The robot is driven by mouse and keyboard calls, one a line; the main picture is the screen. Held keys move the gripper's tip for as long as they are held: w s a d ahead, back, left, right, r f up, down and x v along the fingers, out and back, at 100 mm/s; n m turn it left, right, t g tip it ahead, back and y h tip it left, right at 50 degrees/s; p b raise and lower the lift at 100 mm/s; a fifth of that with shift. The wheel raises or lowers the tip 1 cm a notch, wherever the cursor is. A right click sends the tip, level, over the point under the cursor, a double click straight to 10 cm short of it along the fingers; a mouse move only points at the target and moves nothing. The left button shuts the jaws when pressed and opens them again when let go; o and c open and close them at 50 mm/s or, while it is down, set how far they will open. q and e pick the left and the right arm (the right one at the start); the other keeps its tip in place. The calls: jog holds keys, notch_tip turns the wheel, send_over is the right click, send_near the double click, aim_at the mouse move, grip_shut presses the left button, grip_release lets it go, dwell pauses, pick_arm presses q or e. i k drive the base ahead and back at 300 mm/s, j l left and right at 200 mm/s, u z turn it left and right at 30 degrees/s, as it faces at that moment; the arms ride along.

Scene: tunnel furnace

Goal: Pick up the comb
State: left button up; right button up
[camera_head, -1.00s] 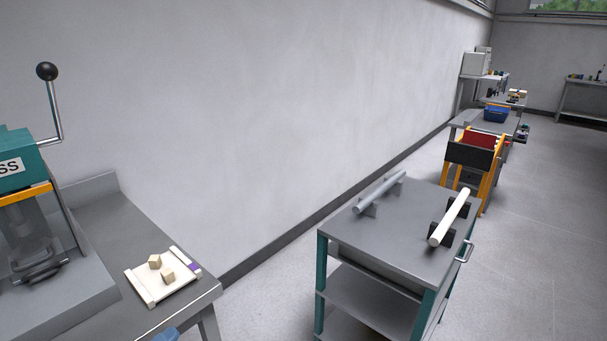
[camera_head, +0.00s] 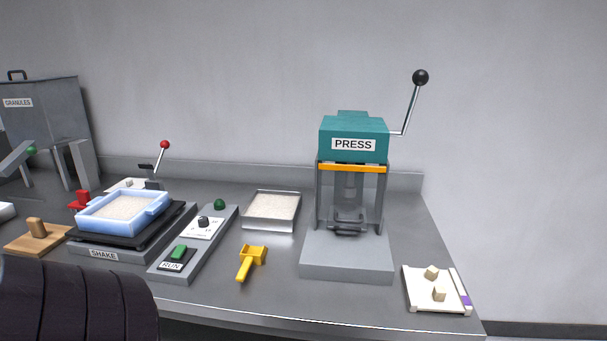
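I cannot make out a comb for certain in the head view. A yellow tool (camera_head: 250,262) with a handle and a boxy head lies on the bench in front of the metal tray; it looks more like a scoop. A wooden board with a peg handle (camera_head: 37,236) lies at the left of the bench. Neither of my grippers shows. A dark ribbed shape, probably part of my arm, covers the lower left corner and hides the bench edge there.
A blue tray of granules (camera_head: 122,208) sits on the SHAKE unit. Beside it are a RUN control panel (camera_head: 188,251) and a metal tray (camera_head: 271,226). The teal press (camera_head: 353,137) stands right of them. A white board (camera_head: 416,296) carries two small blocks.

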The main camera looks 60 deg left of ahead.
aim_at(83, 197)
jog(key=u, duration=3.1)
